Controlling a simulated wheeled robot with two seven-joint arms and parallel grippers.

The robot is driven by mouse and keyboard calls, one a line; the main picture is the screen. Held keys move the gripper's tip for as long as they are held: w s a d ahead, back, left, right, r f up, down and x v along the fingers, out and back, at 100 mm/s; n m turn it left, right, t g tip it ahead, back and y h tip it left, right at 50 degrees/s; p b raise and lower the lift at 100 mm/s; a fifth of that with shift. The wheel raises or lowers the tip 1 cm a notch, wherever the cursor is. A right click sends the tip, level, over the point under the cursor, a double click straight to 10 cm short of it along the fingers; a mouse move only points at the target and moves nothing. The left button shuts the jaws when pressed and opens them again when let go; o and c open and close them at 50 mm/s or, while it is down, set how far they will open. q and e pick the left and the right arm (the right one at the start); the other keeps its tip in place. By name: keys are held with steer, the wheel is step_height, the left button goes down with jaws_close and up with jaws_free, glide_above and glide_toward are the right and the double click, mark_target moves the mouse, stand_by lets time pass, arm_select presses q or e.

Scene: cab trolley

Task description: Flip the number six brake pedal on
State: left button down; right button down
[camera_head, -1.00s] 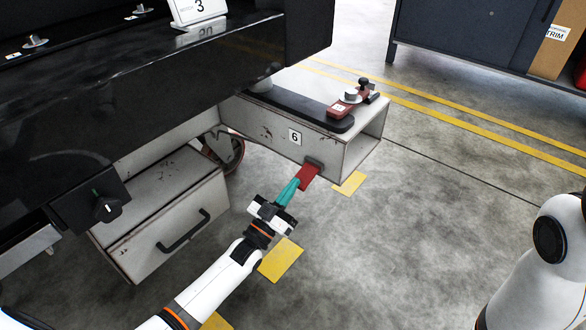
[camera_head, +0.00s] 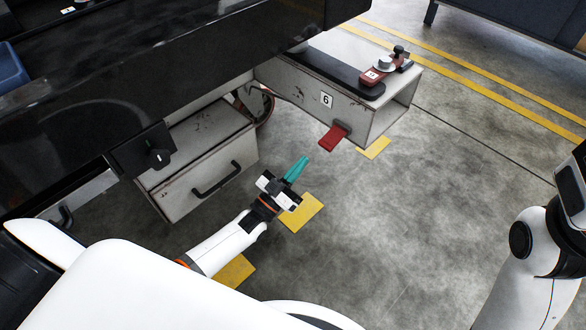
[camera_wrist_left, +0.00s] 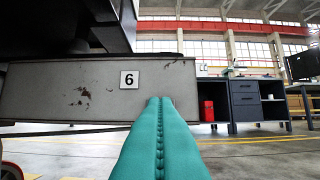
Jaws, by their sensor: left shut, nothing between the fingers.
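The number six brake pedal (camera_head: 333,137) is a red flap on the side of a grey metal box beam (camera_head: 310,110) in the head view. The beam carries a white label "6" (camera_head: 326,100), which also shows in the left wrist view (camera_wrist_left: 129,80). My left gripper (camera_head: 301,160) has teal fingers, shut and empty. It sits below and left of the pedal in the picture, with a gap between them. In the left wrist view the fingers (camera_wrist_left: 160,140) point toward the beam, and the pedal cannot be seen there. My right gripper is out of view; only part of my right arm shows.
A red block with a grey knob (camera_head: 380,72) sits on the beam. Yellow floor patches (camera_head: 303,212) lie below. The floor right of the gripper is clear.

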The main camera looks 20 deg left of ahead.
arm_select(q)
steer(key=shift+f+v, duration=0.2)
steer(key=shift+v, duration=1.1)
steer(key=shift+w+r, duration=0.1)
steer(key=shift+w, duration=0.05)
